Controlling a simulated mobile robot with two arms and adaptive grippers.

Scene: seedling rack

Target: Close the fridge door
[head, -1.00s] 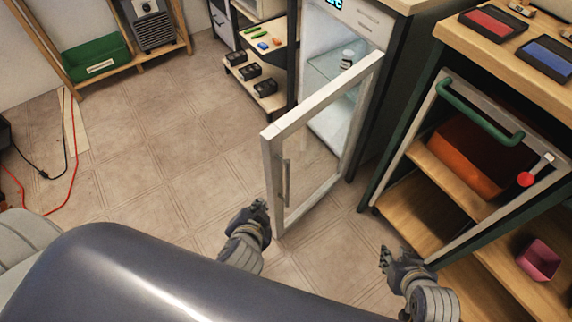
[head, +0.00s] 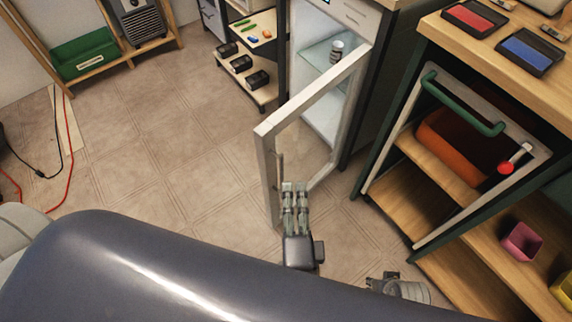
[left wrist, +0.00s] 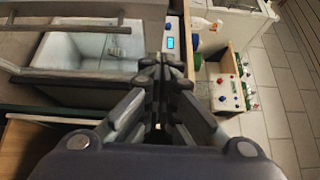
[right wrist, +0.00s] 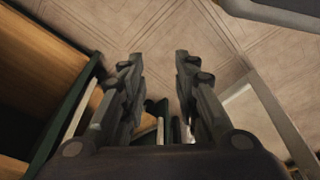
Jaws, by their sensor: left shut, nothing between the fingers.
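The fridge (head: 345,15) stands at the top centre of the head view, with a lit display. Its white-framed glass door (head: 262,165) stands wide open, and a slim upright handle (head: 281,172) is on it. My left gripper (head: 294,187) is shut and empty. It overlaps the lower part of the door in the picture; I cannot tell if they touch. The left wrist view shows the pale fridge interior (left wrist: 90,48) beyond the fingers (left wrist: 160,62). My right gripper (head: 384,277) is low in the head view; its fingers (right wrist: 156,68) are spread and empty in the right wrist view.
A small jar (head: 337,50) stands inside the fridge. A wooden shelf unit with a green-handled frame (head: 462,105) is on the right, with an orange bin (head: 440,150). A low shelf with black trays (head: 242,64) is left of the fridge.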

